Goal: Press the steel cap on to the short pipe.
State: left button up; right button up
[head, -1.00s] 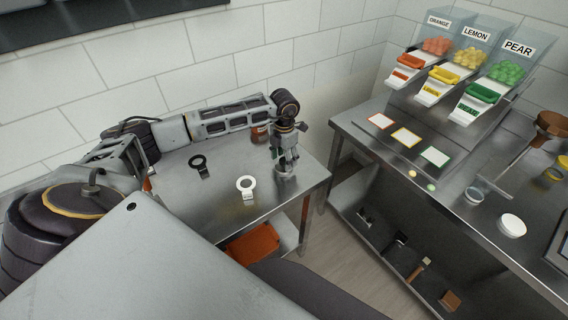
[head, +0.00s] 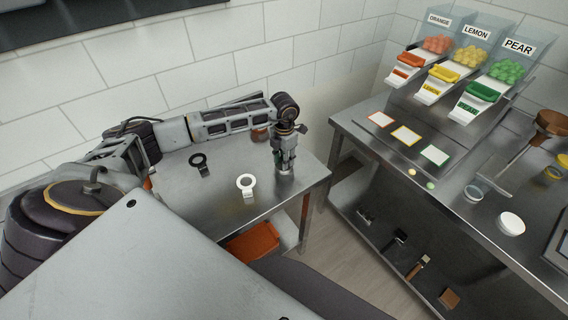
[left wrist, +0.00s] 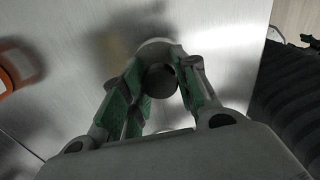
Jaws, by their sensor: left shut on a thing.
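My left gripper (head: 285,170) points straight down over the right part of the small steel table (head: 225,215). In the left wrist view its green-padded fingers (left wrist: 157,85) are shut around a dark round piece, which looks like the steel cap (left wrist: 160,78). A pale round rim, apparently the short pipe or its base (left wrist: 155,47), shows just beyond the cap. In the head view a small steel round shape (head: 285,176) shows under the fingertips, partly hidden by them. I cannot tell whether the cap is seated on the pipe. My right gripper is not in view.
An orange bin (head: 252,242) is below the table. A counter with candy dispensers (head: 465,75) stands right, across a floor gap.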

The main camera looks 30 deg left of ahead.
pick_arm(q)
grip_shut()
jog(key=shift+r, duration=0.15)
jog(key=shift+r+b, duration=0.95)
jog(key=shift+r, duration=3.95)
jog(key=shift+o, duration=1.3)
grip_release()
grip_shut()
jog(key=shift+s+f, duration=0.1)
